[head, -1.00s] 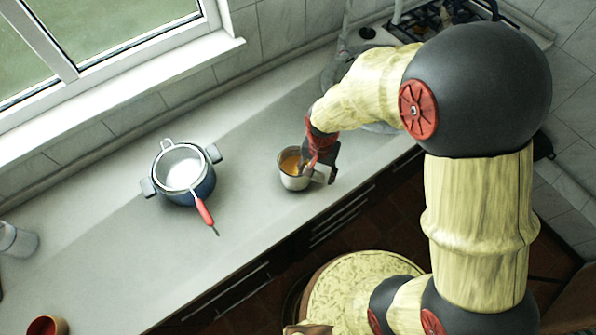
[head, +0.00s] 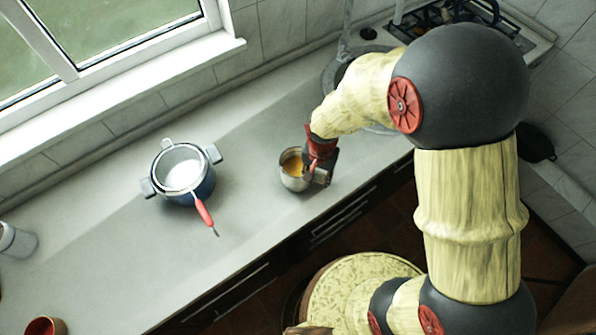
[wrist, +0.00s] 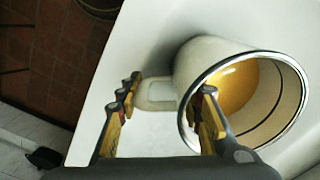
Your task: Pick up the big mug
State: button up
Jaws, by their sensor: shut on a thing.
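My gripper (head: 317,174) is at the mug's right side in the head view, covering the handle. In the wrist view my gripper (wrist: 165,105) is shut on the mug, with one finger by the handle's outer end and the other at the rim. Whether the mug's base is off the counter is hard to tell.
A blue pot (head: 198,188) with a strainer (head: 183,172) and red handle stands left of the mug. A red-orange bowl (head: 45,327) and a glass jar (head: 17,241) are far left. The sink (head: 343,75) and stove (head: 440,22) lie behind my arm. Counter between pot and mug is clear.

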grip_shut()
jog(key=shift+s, duration=0.1)
jog(key=shift+r, duration=0.1)
dwell(0.6)
